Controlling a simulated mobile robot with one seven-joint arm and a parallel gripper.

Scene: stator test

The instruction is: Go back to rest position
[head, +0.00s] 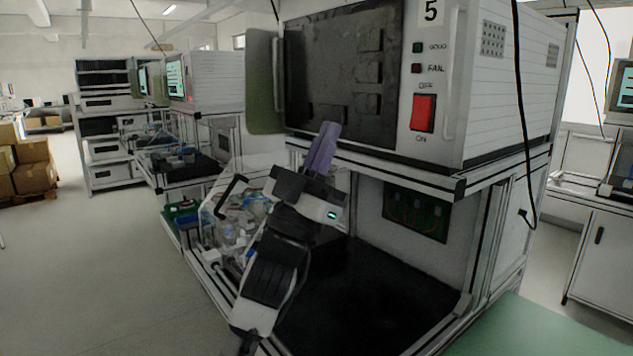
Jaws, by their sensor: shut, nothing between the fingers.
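My gripper (325,143) has purple fingers and points up in front of the test machine (505,85) marked 5. Its fingers are together with nothing seen between them. The fingertips overlap the lower edge of the machine's dark front recess in the picture; whether they touch it I cannot tell. The arm rises from the bottom of the picture over the black shelf surface (375,290). The red OFF/ON switch (423,113) is to the right of my gripper.
An open greenish door (264,85) with a handle stands at the machine's left. A clear bin of parts (235,220) sits left of my arm. A green surface (545,330) is at bottom right. Boxes (33,170) stand far left. The floor at left is clear.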

